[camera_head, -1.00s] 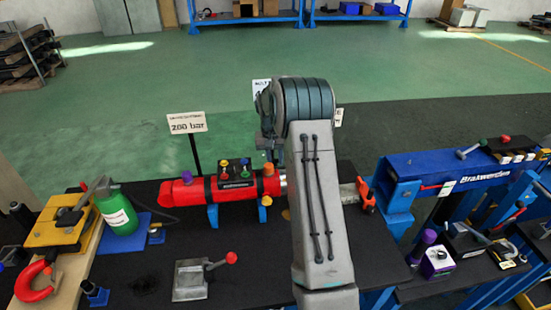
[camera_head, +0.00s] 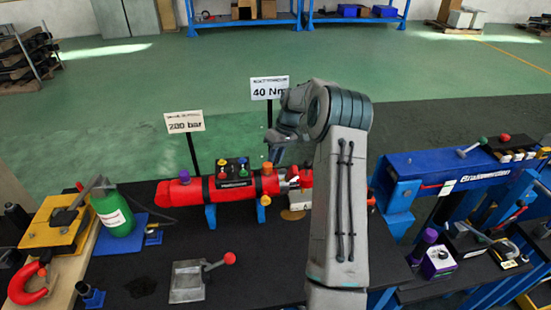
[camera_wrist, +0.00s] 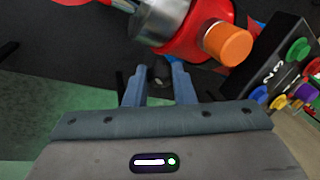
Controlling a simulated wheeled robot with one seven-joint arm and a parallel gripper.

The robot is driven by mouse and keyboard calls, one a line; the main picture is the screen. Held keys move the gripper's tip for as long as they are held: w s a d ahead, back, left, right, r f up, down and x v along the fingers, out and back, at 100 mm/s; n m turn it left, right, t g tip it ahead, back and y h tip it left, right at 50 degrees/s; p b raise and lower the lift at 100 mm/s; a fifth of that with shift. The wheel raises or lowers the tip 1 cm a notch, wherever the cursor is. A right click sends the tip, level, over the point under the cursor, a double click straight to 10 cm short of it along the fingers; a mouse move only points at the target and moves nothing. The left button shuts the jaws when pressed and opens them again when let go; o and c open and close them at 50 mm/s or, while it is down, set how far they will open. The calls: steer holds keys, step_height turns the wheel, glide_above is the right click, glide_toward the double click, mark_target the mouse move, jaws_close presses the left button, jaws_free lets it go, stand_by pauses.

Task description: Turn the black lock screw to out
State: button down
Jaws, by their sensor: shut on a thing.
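My gripper (camera_wrist: 159,72) shows in the wrist view with its two blue-grey fingers on either side of a small dark round knob, which looks like the black lock screw (camera_wrist: 159,74). The fingers are closed on it. In the head view my gripper (camera_head: 278,150) points down just behind the right part of the red cylinder (camera_head: 188,194). The screw is hidden from the head view, and its turn position cannot be told. The cylinder's orange cap (camera_wrist: 228,44) and silver end (camera_wrist: 162,18) are close to the fingers in the wrist view.
A black panel (camera_head: 233,181) with several coloured knobs sits on the cylinder. Signs reading 200 bar (camera_head: 184,121) and 40 Nm (camera_head: 269,88) stand behind it. A green bottle (camera_head: 117,212) is at left, a metal plate with a red-knobbed lever (camera_head: 187,282) in front, a blue beam (camera_head: 440,172) at right.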

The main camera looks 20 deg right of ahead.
steer(key=n+y, duration=0.1)
steer(key=n, duration=0.1)
steer(key=n+g+y, duration=0.1)
steer(key=n, duration=0.3)
steer(key=shift+w+d+f+g+y, duration=0.1)
steer(key=shift+d+g+y, duration=0.2)
steer(key=shift+y, duration=0.1)
stand_by(0.3)
steer(key=c, duration=1.2)
jaws_free()
